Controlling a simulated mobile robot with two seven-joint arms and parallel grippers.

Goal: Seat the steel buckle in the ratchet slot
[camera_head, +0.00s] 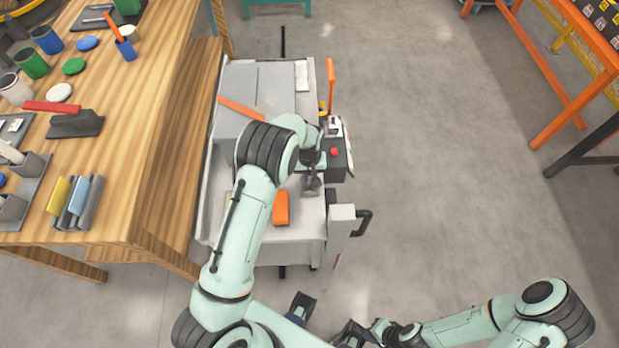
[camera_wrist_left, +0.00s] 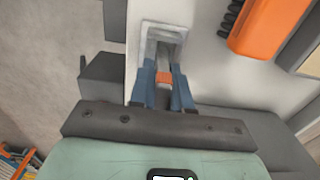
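My left gripper (camera_head: 312,180) is low over the near part of the pallet. In the left wrist view its two blue fingers (camera_wrist_left: 164,82) close in around a small orange piece and a narrow grey bar. A grey rectangular steel frame, seemingly the buckle (camera_wrist_left: 151,36), is at the fingertips, against the pale surface; its contact is unclear. A ratchet-like metal fitting (camera_head: 333,126) with an upright orange handle (camera_head: 331,84) sits at the pallet's right edge. Its slot cannot be made out. My right gripper (camera_head: 350,334) is at the bottom edge, partly cut off.
An orange block (camera_head: 281,207) lies left of my left gripper. A dark box with a red button (camera_head: 335,153) stands beside the ratchet. A grey box (camera_head: 262,85) with an orange strip covers the far pallet.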

